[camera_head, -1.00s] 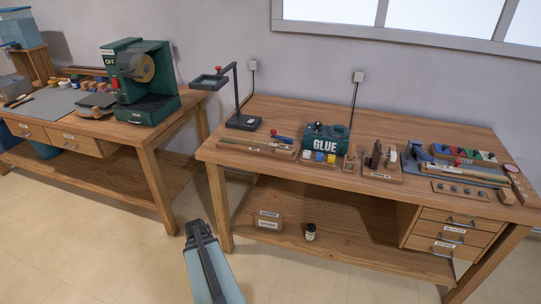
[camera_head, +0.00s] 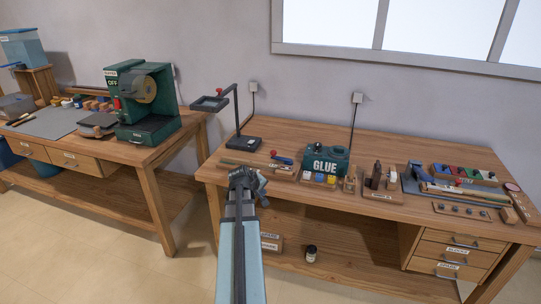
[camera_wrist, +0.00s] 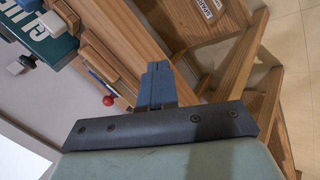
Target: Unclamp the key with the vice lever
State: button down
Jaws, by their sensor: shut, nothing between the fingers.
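In the wrist view my gripper (camera_wrist: 157,75) is shut and empty. A red ball (camera_wrist: 108,100) by a blue rod also shows there, on a wooden tray.
A magnifier stand (camera_head: 240,142) rises behind my gripper. The left bench carries a green machine (camera_head: 145,108).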

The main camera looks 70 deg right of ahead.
aim_at(272, 152)
jog(key=w+d+r+n+h, duration=0.1)
jog(key=d+r+n+h, duration=0.2)
jog(key=n, duration=0.9)
jog(key=w+d+r+n+t+h, duration=0.1)
jog(key=d+r+n, duration=0.3)
jog(key=n, duration=0.7)
jog(key=shift+w+d+r+n+h, duration=0.3)
jog(key=shift+w+r+n+h, duration=0.15)
jog(key=shift+r+h, duration=0.65)
jog(key=shift+r, duration=0.15)
jog(key=x, duration=1.4)
jog(key=shift+w+a+f, duration=0.1)
jog(key=shift+w+f, duration=0.05)
jog(key=shift+f, duration=0.1)
jog(key=shift+m, duration=0.25)
